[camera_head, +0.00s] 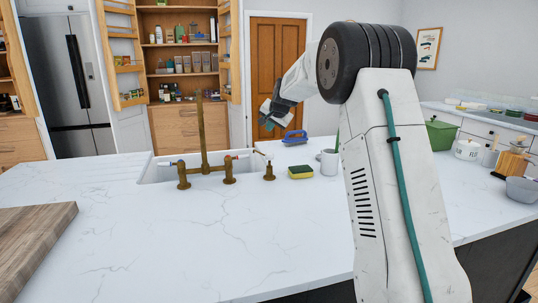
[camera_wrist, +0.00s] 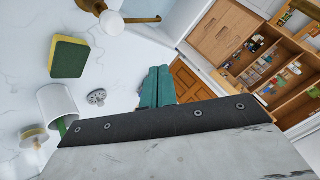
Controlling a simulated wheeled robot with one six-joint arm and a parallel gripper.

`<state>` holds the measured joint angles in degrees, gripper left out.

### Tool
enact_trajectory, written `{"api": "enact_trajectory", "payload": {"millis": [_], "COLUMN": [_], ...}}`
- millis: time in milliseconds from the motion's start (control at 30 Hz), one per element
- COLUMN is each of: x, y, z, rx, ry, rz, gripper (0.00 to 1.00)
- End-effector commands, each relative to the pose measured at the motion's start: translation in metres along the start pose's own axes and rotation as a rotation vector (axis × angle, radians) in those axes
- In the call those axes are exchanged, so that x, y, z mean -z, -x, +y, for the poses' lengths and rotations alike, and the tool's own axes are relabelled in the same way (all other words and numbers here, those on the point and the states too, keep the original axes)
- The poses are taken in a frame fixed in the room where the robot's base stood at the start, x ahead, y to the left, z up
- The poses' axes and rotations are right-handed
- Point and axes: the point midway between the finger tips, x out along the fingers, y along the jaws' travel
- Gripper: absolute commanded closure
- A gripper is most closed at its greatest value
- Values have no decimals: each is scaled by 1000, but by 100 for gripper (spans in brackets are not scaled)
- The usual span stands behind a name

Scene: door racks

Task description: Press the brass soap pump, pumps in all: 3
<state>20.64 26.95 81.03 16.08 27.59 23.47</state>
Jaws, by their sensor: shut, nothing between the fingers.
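The brass soap pump (camera_head: 269,173) stands upright on the white counter, just right of the sink. In the wrist view, a brass piece with a white knob (camera_wrist: 112,22) at the top edge looks like this pump, partly cut off. My gripper (camera_head: 267,121) is in the air above and beyond the pump, apart from it. Its teal fingers (camera_wrist: 160,86) are together and empty.
The brass tap (camera_head: 204,150) rises at the sink (camera_head: 155,172), left of the pump. A yellow-green sponge (camera_head: 300,172), a white mug (camera_head: 330,163) and a blue item (camera_head: 295,137) stand to the right. The front counter is clear; a wooden board (camera_head: 35,240) lies left.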

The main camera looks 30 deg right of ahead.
Motion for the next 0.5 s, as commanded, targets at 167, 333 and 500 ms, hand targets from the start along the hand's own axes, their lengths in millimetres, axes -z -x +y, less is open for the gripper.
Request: {"api": "enact_trajectory", "payload": {"millis": [167,333,500], "x": [-13,-25,-34], "y": [-18,-34,-46], "z": [14,26,34], "rx": [-1,-2,-1], "ry": [-1,0,0], "rz": [-1,-2,-1], "gripper": [100,100,100]}}
